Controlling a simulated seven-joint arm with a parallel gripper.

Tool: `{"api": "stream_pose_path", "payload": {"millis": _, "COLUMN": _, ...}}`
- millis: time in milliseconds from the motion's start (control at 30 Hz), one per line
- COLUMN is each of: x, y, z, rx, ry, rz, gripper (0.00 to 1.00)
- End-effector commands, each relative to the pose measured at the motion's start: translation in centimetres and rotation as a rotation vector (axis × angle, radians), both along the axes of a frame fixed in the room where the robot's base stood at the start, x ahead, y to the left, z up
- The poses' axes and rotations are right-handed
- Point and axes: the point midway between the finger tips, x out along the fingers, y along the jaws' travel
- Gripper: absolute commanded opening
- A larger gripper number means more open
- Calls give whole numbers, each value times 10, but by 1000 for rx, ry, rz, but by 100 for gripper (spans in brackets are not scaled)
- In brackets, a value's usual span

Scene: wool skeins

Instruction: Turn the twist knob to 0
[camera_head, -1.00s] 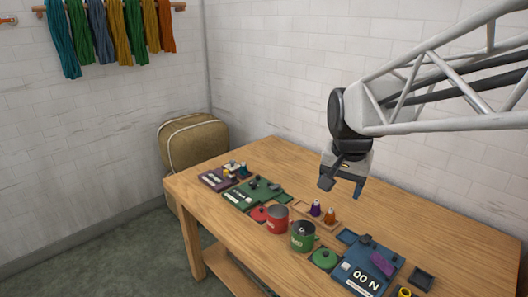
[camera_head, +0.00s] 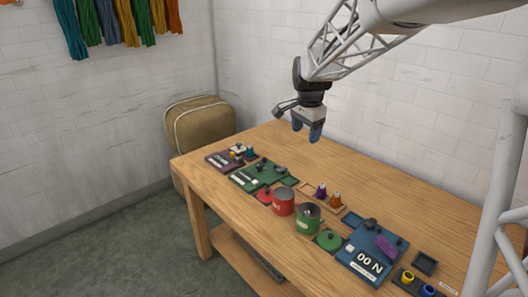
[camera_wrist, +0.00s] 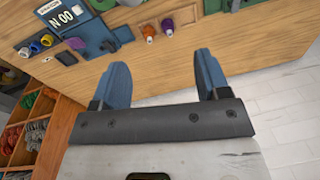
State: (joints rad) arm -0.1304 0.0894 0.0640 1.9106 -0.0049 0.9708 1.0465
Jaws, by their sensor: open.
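A blue panel (camera_head: 352,266) with a display reading "00 N" lies at the table's front right, with a dark knob-like part (camera_head: 371,224) at its back edge. The panel also shows in the wrist view (camera_wrist: 88,32). A green panel (camera_head: 250,179) and a purple panel (camera_head: 219,163) at the far left carry small dark parts too. I cannot tell which part is the twist knob, and its setting is too small to read. My gripper (camera_head: 306,130) is open and empty, high above the back of the table. Its two blue fingertips (camera_wrist: 162,62) stand wide apart in the wrist view.
A dark tray (camera_head: 424,263) lies at right. The table's back middle is clear.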

Motion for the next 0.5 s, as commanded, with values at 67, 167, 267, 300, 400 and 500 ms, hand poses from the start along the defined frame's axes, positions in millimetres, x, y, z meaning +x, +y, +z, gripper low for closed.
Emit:
{"api": "stream_pose_path", "payload": {"millis": 67, "x": 19, "y": 8, "z": -9, "rx": 3, "ry": 8, "rz": -36, "gripper": 69}}
{"api": "stream_pose_path", "payload": {"millis": 167, "x": 42, "y": 17, "z": -19, "rx": 8, "ry": 15, "rz": -84, "gripper": 69}}
{"api": "stream_pose_path", "payload": {"millis": 267, "x": 63, "y": 26, "z": -29, "rx": 13, "ry": 23, "rz": -133, "gripper": 69}}
{"api": "stream_pose_path", "payload": {"millis": 300, "x": 72, "y": 29, "z": -34, "rx": 14, "ry": 26, "rz": -152, "gripper": 69}}
{"api": "stream_pose_path", "payload": {"millis": 400, "x": 93, "y": 39, "z": -46, "rx": 18, "ry": 33, "rz": -201, "gripper": 69}}
{"api": "stream_pose_path", "payload": {"millis": 500, "x": 114, "y": 49, "z": -59, "rx": 21, "ry": 41, "rz": -250, "gripper": 69}}
